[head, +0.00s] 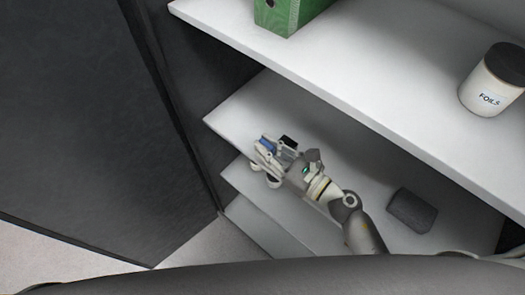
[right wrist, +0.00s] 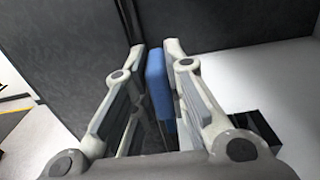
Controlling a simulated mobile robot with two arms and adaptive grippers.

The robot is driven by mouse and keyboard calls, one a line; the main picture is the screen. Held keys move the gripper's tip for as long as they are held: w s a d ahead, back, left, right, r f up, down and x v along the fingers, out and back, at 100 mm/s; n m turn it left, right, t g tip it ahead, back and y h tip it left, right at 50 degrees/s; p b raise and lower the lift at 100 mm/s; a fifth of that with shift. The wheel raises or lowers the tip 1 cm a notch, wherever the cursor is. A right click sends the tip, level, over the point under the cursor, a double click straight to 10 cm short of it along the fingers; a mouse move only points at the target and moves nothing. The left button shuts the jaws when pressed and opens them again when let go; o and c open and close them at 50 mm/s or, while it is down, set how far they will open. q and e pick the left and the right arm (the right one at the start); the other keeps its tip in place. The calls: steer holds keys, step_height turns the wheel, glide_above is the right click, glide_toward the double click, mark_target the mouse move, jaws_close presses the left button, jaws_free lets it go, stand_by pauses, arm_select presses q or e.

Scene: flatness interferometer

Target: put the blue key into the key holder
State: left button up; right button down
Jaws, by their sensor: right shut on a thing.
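The blue key (head: 267,146) is between the fingers of my right gripper (head: 264,149), over the middle shelf's left end in the head view. In the right wrist view the blue key (right wrist: 158,85) stands upright between the two fingers of my right gripper (right wrist: 156,48), which is shut on it. A small black box-like thing (head: 288,141) is just beside the gripper; it also shows on the white surface in the right wrist view (right wrist: 252,124). I cannot tell whether it is the key holder. My left gripper is not in view.
White shelves (head: 335,125) stand one below another, beside a dark panel (head: 75,110) on the left. A dark grey block (head: 412,210) lies on a shelf right of my arm. The top shelf holds a green box (head: 283,14) and a FOILS jar (head: 491,82).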

steer(key=w+d, duration=0.2)
steer(key=w+d+f+b, duration=0.1)
steer(key=w+d, duration=0.3)
steer(key=shift+f+b, duration=0.25)
steer(key=shift+b, duration=0.15)
steer(key=shift+f+b, duration=0.3)
steer(key=shift+b, duration=0.1)
stand_by(0.5)
steer(key=shift+f+b, duration=1.3)
steer(key=shift+b, duration=0.05)
stand_by(0.5)
steer(key=c, duration=1.4)
jaws_free()
steer(key=shift+o, duration=0.2)
